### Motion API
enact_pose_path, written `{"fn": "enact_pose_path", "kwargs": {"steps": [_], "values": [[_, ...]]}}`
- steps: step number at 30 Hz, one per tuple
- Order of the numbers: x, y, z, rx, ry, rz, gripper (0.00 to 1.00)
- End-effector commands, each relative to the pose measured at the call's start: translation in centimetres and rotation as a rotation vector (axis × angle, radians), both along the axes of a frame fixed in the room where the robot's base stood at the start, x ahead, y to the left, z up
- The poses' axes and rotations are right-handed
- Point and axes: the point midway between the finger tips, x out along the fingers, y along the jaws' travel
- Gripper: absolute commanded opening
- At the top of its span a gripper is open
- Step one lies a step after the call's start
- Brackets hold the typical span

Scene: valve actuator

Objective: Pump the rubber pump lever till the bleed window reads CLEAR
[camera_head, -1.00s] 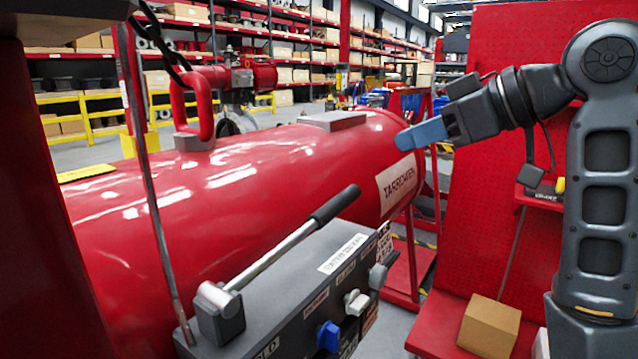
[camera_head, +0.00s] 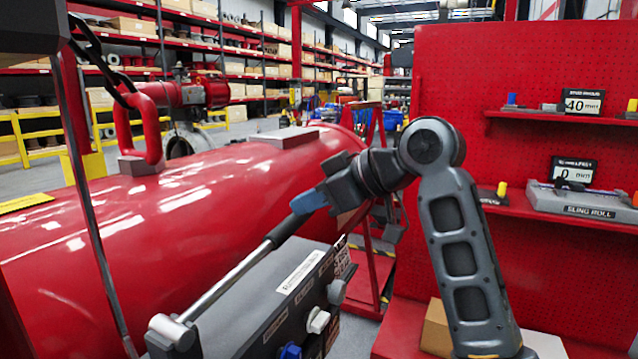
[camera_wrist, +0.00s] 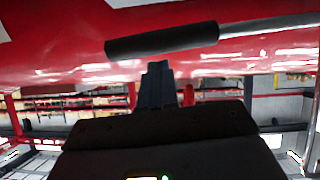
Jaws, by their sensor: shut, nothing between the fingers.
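The pump lever is a metal bar with a black rubber grip (camera_head: 286,229), slanting up and right from its pivot on a grey pump box (camera_head: 250,311). The grip also crosses the upper part of the wrist view (camera_wrist: 160,43). My gripper (camera_head: 308,201) has its blue fingers pressed together and empty, close to the upper end of the grip. In the wrist view my fingers (camera_wrist: 157,68) end just beside the grip. I cannot tell whether they touch it. I cannot make out a bleed window or its reading.
Blue (camera_head: 290,351), white (camera_head: 318,320) and grey (camera_head: 336,291) knobs stick out of the pump box's front. A large red tank (camera_head: 180,215) lies behind it. A red pegboard (camera_head: 540,70) with shelves stands at the right, with a cardboard box (camera_head: 437,327) below.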

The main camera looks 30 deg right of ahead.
Motion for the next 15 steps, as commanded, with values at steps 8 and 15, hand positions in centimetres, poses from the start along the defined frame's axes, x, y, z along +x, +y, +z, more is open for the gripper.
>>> {"fn": "enact_pose_path", "kwargs": {"steps": [8,15], "values": [[0.20,0.08,-0.88,0.000,0.000,0.000,0.00],[0.21,0.05,-0.95,0.004,0.003,0.000,0.00]]}}
